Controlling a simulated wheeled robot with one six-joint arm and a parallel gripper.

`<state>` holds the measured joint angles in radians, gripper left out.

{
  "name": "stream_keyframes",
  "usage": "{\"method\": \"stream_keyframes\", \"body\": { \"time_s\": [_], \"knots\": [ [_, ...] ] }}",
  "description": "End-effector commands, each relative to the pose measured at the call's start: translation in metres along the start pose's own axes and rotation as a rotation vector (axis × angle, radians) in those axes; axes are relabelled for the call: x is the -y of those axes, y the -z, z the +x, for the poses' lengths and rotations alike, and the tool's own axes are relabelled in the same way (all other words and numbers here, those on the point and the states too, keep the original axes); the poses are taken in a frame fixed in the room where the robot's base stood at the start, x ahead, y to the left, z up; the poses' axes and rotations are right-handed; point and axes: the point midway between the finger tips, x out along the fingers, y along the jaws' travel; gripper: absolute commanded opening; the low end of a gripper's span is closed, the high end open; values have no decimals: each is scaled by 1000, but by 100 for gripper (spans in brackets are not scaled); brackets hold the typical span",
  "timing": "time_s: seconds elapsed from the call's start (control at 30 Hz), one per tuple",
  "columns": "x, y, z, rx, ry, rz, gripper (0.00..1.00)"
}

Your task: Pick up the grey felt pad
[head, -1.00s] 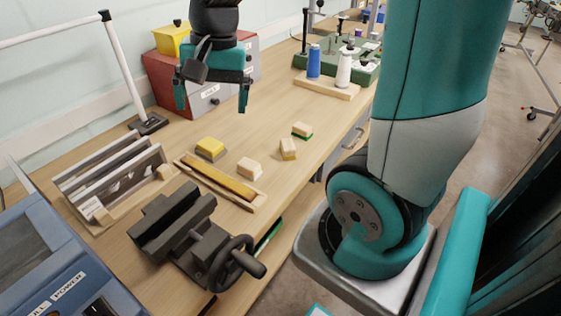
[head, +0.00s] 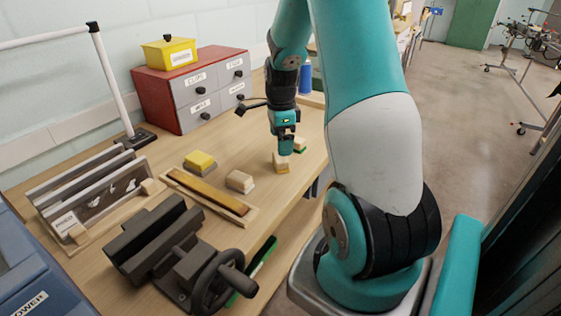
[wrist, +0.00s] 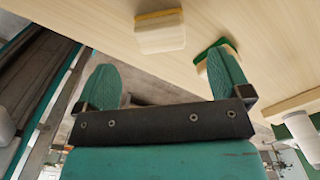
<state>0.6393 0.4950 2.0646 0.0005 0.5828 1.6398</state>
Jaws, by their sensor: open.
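Several small blocks stand on the wooden bench in the head view. A pale wooden block (head: 240,181) has a darker underside that may be grey felt; I cannot tell for sure. A yellow-topped block (head: 200,160) with a grey lower layer stands to its left. A wooden block with a yellow layer (head: 281,165) stands to its right and shows in the wrist view (wrist: 160,35). My gripper (head: 286,150) is open and empty, above or just behind that yellow-layered block. In the wrist view its fingers (wrist: 164,70) are spread apart, with nothing between them.
A green-edged block (head: 299,145) stands close to my gripper, behind my right finger in the wrist view (wrist: 213,57). A long wooden tray (head: 190,187), a dark vise (head: 185,262) and a slotted rack (head: 98,200) lie nearer. A red-and-grey drawer cabinet (head: 192,92) stands behind.

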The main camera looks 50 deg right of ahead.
Motion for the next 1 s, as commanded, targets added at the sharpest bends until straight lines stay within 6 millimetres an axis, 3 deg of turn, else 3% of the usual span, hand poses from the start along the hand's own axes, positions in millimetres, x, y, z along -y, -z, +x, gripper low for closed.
{"method": "stream_keyframes", "body": {
  "time_s": [0.27, 0.5, 0.8, 0.83, 1.0],
  "knots": [
    [0, 0, 23, 0, -2, -2, 96],
    [0, 0, 59, 0, -3, -2, 96],
    [1, 0, 66, 1, 1, -1, 96],
    [1, 0, 66, 1, 1, -1, 93],
    [1, 0, 66, 1, 1, -1, 54]
  ]
}}
